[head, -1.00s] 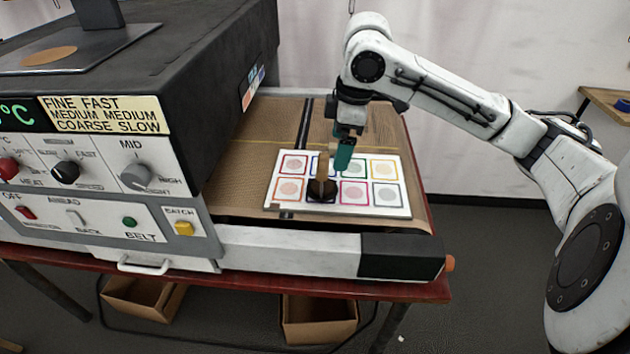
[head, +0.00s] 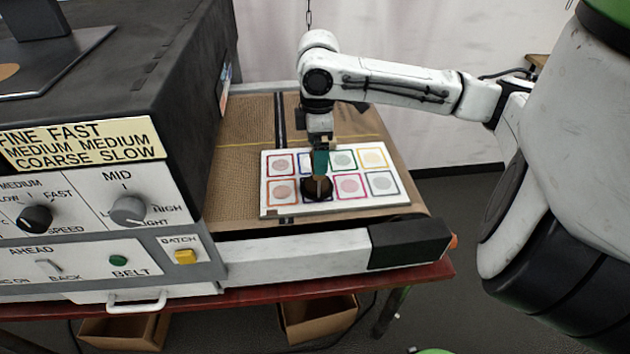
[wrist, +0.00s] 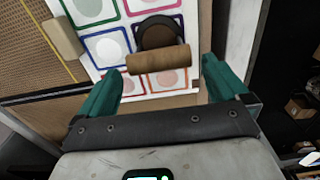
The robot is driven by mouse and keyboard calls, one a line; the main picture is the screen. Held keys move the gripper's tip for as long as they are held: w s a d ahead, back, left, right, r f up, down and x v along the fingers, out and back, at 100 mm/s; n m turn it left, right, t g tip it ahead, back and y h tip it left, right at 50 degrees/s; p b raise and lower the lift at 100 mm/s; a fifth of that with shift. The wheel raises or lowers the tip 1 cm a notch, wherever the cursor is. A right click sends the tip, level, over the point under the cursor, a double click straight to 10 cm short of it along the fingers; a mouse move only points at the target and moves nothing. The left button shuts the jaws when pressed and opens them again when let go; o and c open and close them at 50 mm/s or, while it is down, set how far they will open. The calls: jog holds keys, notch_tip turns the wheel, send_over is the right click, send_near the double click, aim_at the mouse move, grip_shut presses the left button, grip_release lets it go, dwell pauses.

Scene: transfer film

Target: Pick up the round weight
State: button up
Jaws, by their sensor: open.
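The round weight (head: 316,190) is a dark disc with a brown cylindrical handle across its top; the handle shows clearly in the wrist view (wrist: 158,59). It stands on the white sheet (head: 285,208) of coloured squares, in the front row. My gripper (head: 319,165) is just above and behind the weight in the head view. In the wrist view my gripper (wrist: 163,77) has its two green fingers wide apart, with the handle just ahead of and between their tips. Nothing is held. In the head view the near finger hides part of the sheet behind.
The sheet lies on a brown mesh conveyor belt (head: 243,150). A dark dryer housing with a control panel (head: 100,205) stands at the left. A pale block (wrist: 63,37) sits at the sheet's edge. Cardboard boxes (head: 318,315) lie below the red table edge.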

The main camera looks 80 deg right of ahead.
jog(key=shift+f+p, duration=0.45)
jog(key=shift+f, duration=2.35)
jog(key=shift+w+d+r, duration=0.1)
jog(key=c, duration=1.8)
